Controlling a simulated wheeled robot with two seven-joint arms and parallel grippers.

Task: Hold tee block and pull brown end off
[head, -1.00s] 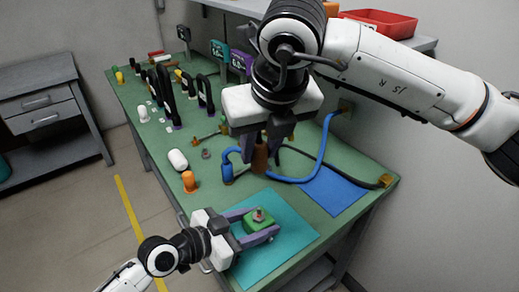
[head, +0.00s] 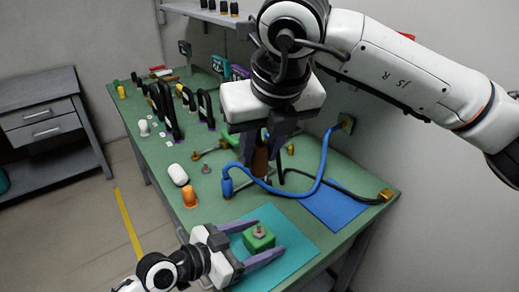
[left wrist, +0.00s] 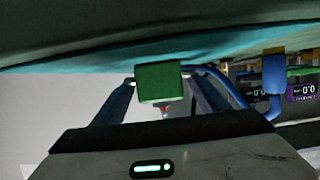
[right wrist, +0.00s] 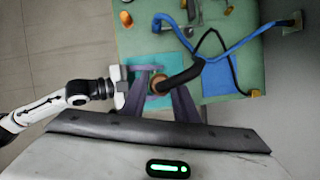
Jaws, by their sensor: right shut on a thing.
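The tee block is a green block (head: 258,239) with a small metal stud on top, on the teal mat (head: 292,233). My left gripper (head: 261,240) is open around it, with gaps between the purple fingers and the block. The block also shows between the fingers in the left wrist view (left wrist: 160,83). My right gripper (head: 262,160) points down above the bench, shut on the brown end (head: 260,163). In the right wrist view the brown end (right wrist: 158,86) sits between the fingers, with a thick dark curved piece running from it. The brown end is apart from the green block.
A blue hose (head: 323,160) and a black hose (head: 345,192) lie behind, the black one ending in a brass fitting (head: 386,195). A blue mat (head: 335,205) lies right of the teal mat. White (head: 178,174) and orange (head: 190,196) pieces stand at the bench's left edge.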

